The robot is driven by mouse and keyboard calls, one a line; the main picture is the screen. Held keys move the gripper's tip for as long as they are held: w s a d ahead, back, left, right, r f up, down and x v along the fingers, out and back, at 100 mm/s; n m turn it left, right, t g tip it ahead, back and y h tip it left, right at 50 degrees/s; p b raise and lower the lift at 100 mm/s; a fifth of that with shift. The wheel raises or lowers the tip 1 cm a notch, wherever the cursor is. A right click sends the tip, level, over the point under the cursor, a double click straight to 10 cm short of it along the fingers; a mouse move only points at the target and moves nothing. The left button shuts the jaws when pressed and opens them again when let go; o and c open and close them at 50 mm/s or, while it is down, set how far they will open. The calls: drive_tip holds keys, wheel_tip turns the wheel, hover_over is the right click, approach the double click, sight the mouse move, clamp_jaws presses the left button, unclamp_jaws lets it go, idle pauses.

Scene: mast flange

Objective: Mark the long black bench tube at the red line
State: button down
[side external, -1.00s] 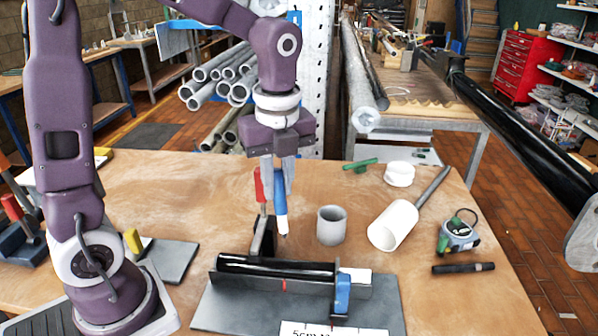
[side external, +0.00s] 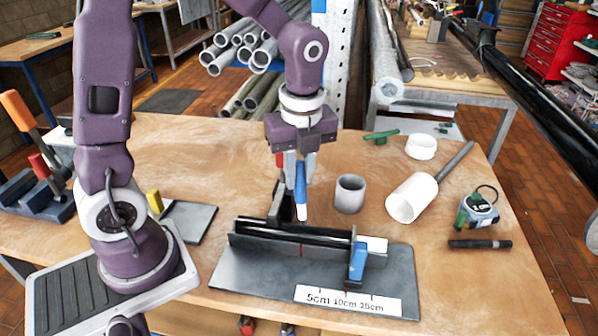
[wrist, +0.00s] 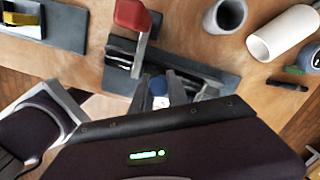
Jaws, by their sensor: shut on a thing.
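A black tube (side external: 275,235) lies along the rail fixture (side external: 240,241) on a grey base plate (side external: 232,272). A red line (side external: 302,250) shows on the fixture's front face, near the tube's middle. My gripper (side external: 300,172) is shut on a blue marker (side external: 300,180) with a white lower end, held upright. The marker's lower end is just above or behind the tube, near the red line; contact cannot be told. In the wrist view the marker (wrist: 158,87) shows end-on between the fingers, and the tube is partly hidden.
A red-handled clamp (wrist: 132,15) stands close beside my gripper. A blue block (side external: 357,261) sits at the fixture's right end, behind a scale label (side external: 347,300). A grey cup (side external: 350,195), white pipe (side external: 411,198), tape measure (side external: 477,210) and black pen (side external: 480,244) lie to the right.

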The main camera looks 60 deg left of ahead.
drive_tip(key=shift+f, duration=0.7)
idle(1.4)
drive_tip(key=shift+r, duration=0.1)
drive_tip(key=shift+r, duration=3.45)
